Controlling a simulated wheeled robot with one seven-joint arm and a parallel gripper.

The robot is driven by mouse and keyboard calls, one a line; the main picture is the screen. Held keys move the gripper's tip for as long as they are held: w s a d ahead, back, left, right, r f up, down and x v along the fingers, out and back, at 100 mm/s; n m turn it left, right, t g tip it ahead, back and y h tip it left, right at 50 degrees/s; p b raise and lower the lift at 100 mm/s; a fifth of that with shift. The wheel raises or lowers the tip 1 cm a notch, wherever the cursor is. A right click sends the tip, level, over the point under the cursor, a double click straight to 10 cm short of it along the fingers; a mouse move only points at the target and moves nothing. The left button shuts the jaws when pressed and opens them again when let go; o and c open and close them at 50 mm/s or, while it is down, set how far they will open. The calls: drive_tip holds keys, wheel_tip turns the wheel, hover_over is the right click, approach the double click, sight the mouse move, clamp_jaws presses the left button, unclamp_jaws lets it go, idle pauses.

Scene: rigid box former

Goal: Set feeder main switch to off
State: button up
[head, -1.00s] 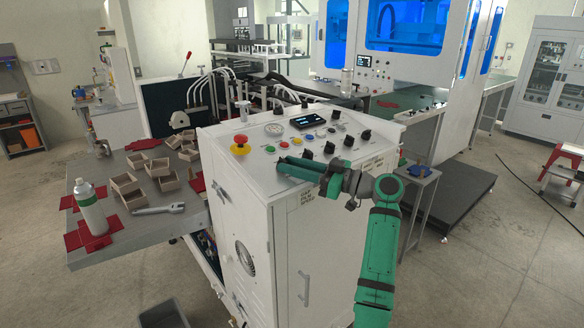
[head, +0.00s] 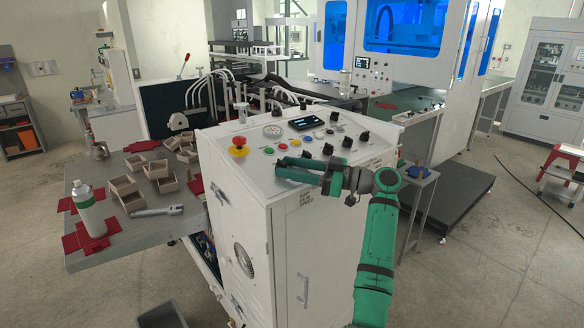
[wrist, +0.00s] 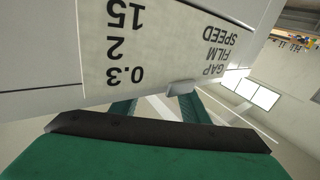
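The white feeder cabinet (head: 235,190) stands mid-view in the head view, with a sloped control panel on top. The panel carries several black rotary knobs (head: 364,136), and I cannot tell which one is the main switch. My green gripper (head: 277,169) is at the panel's front edge, below the coloured buttons, with its fingers pointing left. Its two fingers stand apart and look open in the wrist view (wrist: 158,107). A small grey piece (wrist: 182,88) on the cabinet's edge shows near one finger; contact is unclear. No knob shows between the fingers.
A red emergency button (head: 238,146), a round gauge (head: 272,130) and a dark display (head: 308,123) share the panel. An upside-down label (wrist: 170,45) fills much of the wrist view. The steel table (head: 135,245) at left holds small boxes, a bottle and a wrench.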

drive_tip(key=v, duration=1)
drive_tip(key=shift+d, duration=0.35)
drive_tip(key=shift+s, duration=0.2)
